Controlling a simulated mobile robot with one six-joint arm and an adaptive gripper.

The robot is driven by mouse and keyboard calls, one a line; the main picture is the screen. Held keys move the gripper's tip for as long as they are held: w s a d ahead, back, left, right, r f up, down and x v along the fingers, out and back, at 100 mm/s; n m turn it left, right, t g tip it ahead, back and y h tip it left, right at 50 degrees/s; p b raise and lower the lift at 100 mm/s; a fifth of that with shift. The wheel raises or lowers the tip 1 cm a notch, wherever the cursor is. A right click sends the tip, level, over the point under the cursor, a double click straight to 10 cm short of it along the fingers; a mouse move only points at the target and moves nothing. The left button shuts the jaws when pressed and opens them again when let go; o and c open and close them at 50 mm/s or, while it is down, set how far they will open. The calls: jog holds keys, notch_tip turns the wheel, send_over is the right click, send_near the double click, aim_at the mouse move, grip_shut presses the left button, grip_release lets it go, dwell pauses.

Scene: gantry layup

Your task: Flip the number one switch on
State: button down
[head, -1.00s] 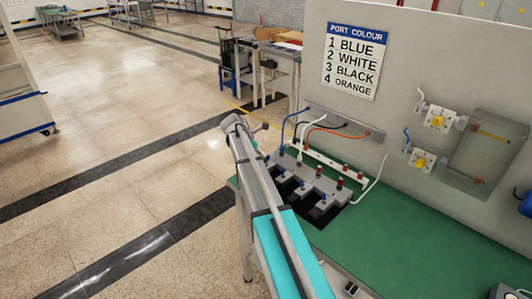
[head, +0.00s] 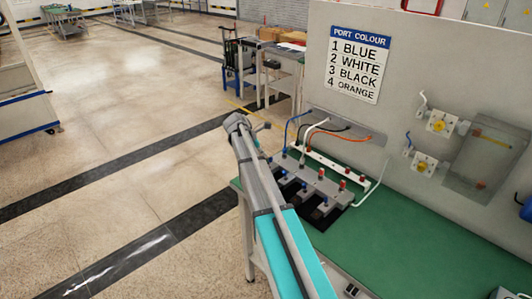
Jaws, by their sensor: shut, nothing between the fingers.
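A sign headed PORT COLOUR (head: 358,64) on the grey panel lists 1 blue, 2 white, 3 black, 4 orange. Below it a grey port strip (head: 372,138) carries blue, white, black and orange cables. The blue cable (head: 287,128) is leftmost. A grey unit (head: 322,186) with red and blue knobs lies on the green bench. No switch marked one can be read, and switch positions are too small to tell. My arm reaches up the middle. My gripper (head: 266,127) seems to be the small tip at its far end, shut and empty, apparently left of the cables.
Two yellow-centred fittings (head: 438,124) and a clear box (head: 487,155) are on the panel. The green bench top (head: 440,235) is largely clear at the right. A side table (head: 285,50) with boxes stands behind. The floor at left is open.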

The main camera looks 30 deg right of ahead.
jog(key=w+p+v, duration=0.1)
jog(key=p+v, duration=0.9)
jog(key=v, duration=0.3)
jog(key=shift+f, duration=0.25)
jog(key=shift+a, duration=0.15)
dwell(0.5)
jog(key=s+a+f+m+y, duration=0.1)
jog(key=s+a+m, duration=0.4)
jog(key=s, duration=0.5)
jog(key=s+a+f+m+t+y, duration=0.1)
jog(key=s+a+m+y, duration=0.2)
jog(key=s+a+m, duration=0.3)
jog(key=s+a+f+m+y, duration=0.2)
jog(key=s+a+m, duration=0.3)
jog(key=s, duration=0.9)
jog(key=shift+s+a+m+t+y+b, duration=0.3)
jog(key=shift+s+a+m+y, duration=0.1)
jog(key=shift+a, duration=0.1)
